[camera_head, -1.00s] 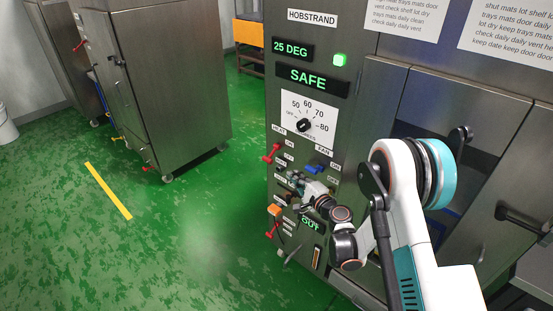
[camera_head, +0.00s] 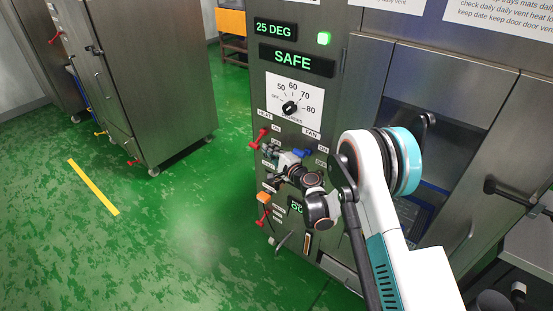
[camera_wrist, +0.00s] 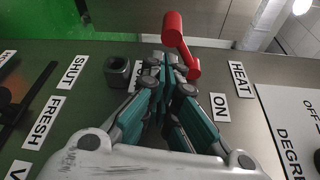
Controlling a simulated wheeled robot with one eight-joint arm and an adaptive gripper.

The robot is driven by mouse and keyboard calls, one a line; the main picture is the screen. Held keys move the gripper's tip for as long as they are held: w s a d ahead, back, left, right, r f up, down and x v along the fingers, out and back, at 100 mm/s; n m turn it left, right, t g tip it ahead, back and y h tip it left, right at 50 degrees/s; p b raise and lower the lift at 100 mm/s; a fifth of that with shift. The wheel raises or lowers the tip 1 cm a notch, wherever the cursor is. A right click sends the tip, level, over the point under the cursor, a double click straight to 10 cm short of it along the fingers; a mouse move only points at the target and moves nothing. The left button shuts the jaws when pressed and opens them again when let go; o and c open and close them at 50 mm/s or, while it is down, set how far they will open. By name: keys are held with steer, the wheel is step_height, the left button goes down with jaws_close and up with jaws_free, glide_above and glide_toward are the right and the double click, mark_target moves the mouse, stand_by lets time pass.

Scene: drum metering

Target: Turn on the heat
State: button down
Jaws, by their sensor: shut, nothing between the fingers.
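The red heat lever (camera_head: 258,138) sits on the control panel under the HEAT label (camera_head: 264,113), left of a small ON label (camera_head: 276,128). In the wrist view the red lever (camera_wrist: 178,42) shows just past my fingertips, with the HEAT label (camera_wrist: 241,78) and ON label (camera_wrist: 220,107) to its right. My gripper (camera_head: 272,153) is just below and right of the lever in the head view. Its teal fingers (camera_wrist: 167,65) are shut and empty in the wrist view. I cannot tell whether the tips touch the lever.
A temperature dial (camera_head: 290,107) and a display reading SAFE (camera_head: 297,60) are above. An orange switch (camera_head: 264,198) and a lower red lever (camera_head: 263,215) sit below. Green floor is clear to the left.

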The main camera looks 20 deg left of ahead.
steer(key=shift+w+a, duration=0.5)
steer(key=shift+a, duration=0.05)
steer(key=shift+s+r, duration=0.1)
